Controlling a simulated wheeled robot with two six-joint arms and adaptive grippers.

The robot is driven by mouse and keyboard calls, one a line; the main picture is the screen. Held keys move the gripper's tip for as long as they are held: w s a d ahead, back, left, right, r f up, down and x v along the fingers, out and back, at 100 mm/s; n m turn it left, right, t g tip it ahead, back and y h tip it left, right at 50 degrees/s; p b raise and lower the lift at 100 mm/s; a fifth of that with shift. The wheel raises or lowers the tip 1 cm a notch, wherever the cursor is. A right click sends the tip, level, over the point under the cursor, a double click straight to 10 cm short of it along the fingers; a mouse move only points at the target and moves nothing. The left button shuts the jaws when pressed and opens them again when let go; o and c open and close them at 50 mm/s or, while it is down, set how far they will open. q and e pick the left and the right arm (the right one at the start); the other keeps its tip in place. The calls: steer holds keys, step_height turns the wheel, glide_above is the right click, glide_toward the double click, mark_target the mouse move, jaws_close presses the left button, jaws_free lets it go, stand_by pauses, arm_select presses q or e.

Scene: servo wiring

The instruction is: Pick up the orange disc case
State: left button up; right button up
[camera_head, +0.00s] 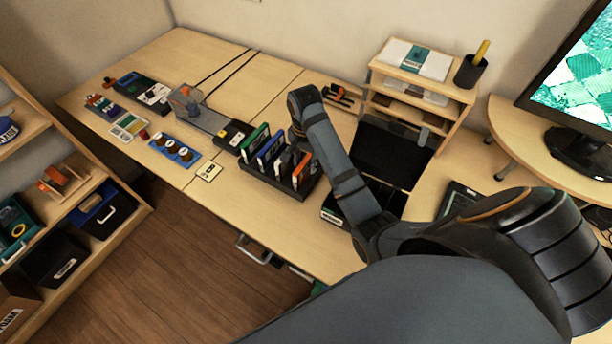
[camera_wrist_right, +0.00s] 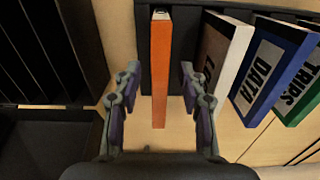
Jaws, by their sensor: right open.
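The orange disc case (camera_wrist_right: 161,80) stands upright in the dark rack (camera_wrist_right: 146,20). In the head view the case (camera_head: 301,166) is at the right end of the row. My right gripper (camera_wrist_right: 160,84) is open, one finger on each side of the case, with gaps visible on both sides. It holds nothing. In the head view my right arm reaches over the desk to the rack and hides most of the gripper. My left gripper is in neither view.
Beside the orange case stand a brown case (camera_wrist_right: 215,57), a blue DATA case (camera_wrist_right: 262,70) and a green TRIPS case (camera_wrist_right: 300,95). A shelf unit (camera_head: 418,85) and a dark panel (camera_head: 390,152) are to the right. Electronics lie on the desk's left.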

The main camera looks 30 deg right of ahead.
steer(key=shift+r, duration=0.1)
jaws_close()
stand_by(0.3)
step_height(320, 180, up, 10)
steer(key=p, duration=1)
steer(key=shift+r, duration=0.2)
steer(key=shift+f, duration=0.15)
